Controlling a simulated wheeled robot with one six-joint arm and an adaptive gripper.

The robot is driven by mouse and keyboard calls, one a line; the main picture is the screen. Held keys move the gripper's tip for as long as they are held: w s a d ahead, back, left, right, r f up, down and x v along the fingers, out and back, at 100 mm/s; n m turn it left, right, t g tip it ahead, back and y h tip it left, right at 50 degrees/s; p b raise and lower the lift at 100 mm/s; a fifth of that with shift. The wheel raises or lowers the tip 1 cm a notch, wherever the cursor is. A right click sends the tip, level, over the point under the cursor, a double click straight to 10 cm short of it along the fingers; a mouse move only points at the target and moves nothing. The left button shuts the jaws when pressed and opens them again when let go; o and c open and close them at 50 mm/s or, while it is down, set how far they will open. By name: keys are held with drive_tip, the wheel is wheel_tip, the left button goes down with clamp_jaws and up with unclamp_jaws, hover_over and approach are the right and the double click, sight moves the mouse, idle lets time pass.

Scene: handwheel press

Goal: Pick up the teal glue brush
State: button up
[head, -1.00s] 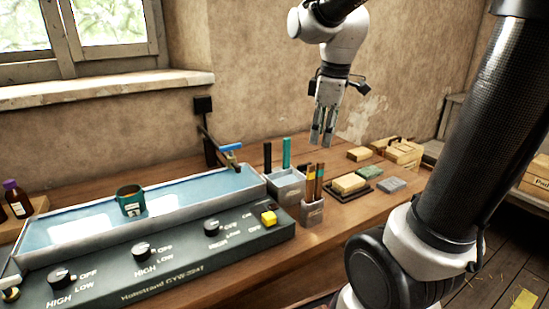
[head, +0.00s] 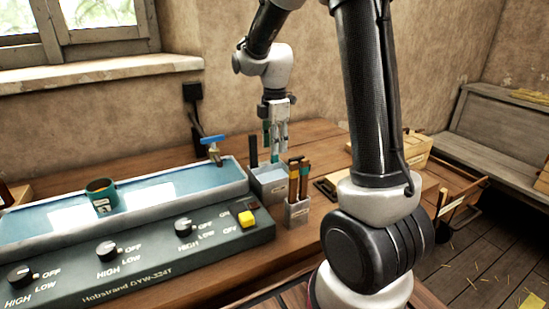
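The teal glue brush (head: 275,157) stands upright in a grey square holder (head: 268,181) beside the water trough. Only part of its handle shows. My gripper (head: 275,148) points straight down over the holder, its fingers overlapping the upper part of the teal handle. Teal shows between and below the fingers. I cannot tell whether they touch the brush or how far they are closed. A black-handled brush (head: 253,152) stands in the same holder, just left of my gripper.
A smaller grey holder (head: 297,212) with several wooden-handled brushes (head: 299,178) stands close in front. My arm hides part of the bench at right.

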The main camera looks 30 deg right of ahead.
drive_tip(key=shift+f, duration=0.45)
drive_tip(key=shift+c, duration=0.2)
clamp_jaws()
